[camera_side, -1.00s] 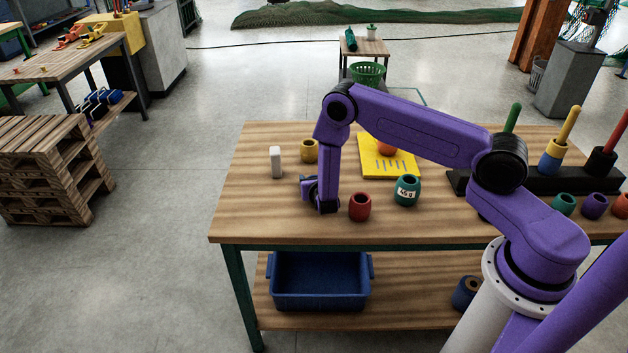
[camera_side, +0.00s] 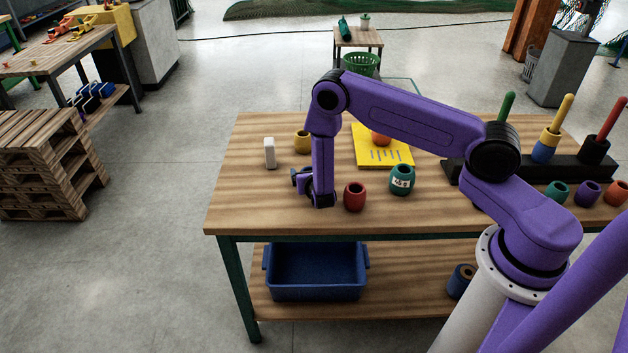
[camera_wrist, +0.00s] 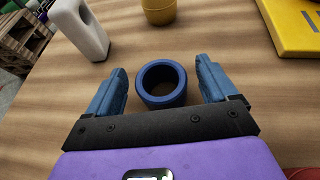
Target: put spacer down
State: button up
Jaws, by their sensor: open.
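A blue ring-shaped spacer (camera_wrist: 162,83) stands upright on the wooden table in the wrist view, its open top facing the camera. My gripper (camera_wrist: 158,85) is open, with one blue finger on each side of the spacer and a visible gap on both sides. In the side view my gripper (camera_side: 312,196) is low over the table's left part, left of a red spacer (camera_side: 355,196). The blue spacer cannot be made out there behind the gripper.
A green labelled spacer (camera_side: 402,181) and a yellow board (camera_side: 370,158) lie to the right. A black peg rack (camera_side: 530,177) is further right. The table's front-left corner is clear.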

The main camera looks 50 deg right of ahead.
jog(key=v, duration=0.9)
jog(key=shift+s+a+r, duration=0.15)
jog(key=shift+s+a, duration=0.05)
jog(key=shift+s, duration=0.05)
jog(key=s+d+r+m+g+h, duration=0.1)
jog(key=s+r+m+g, duration=0.1)
jog(key=s+r+m, duration=0.35)
jog(key=s+d+r+m+g+h, duration=0.1)
jog(key=s+r+m+g, duration=0.15)
jog(key=r, duration=0.55)
jog(key=s+a+r+m+g+y, duration=0.2)
jog(key=s+y, duration=0.1)
jog(key=s, duration=0.5)
jog(key=s+a+r+m+g+y, duration=0.2)
jog(key=s+r+m+y, duration=0.1)
jog(key=s, duration=0.5)
jog(key=s+a+r+m+g+y, duration=0.2)
jog(key=s+r+m+y, duration=0.1)
jog(key=s, duration=0.5)
jog(key=shift+s+y, duration=0.3)
jog(key=shift+y, duration=0.2)
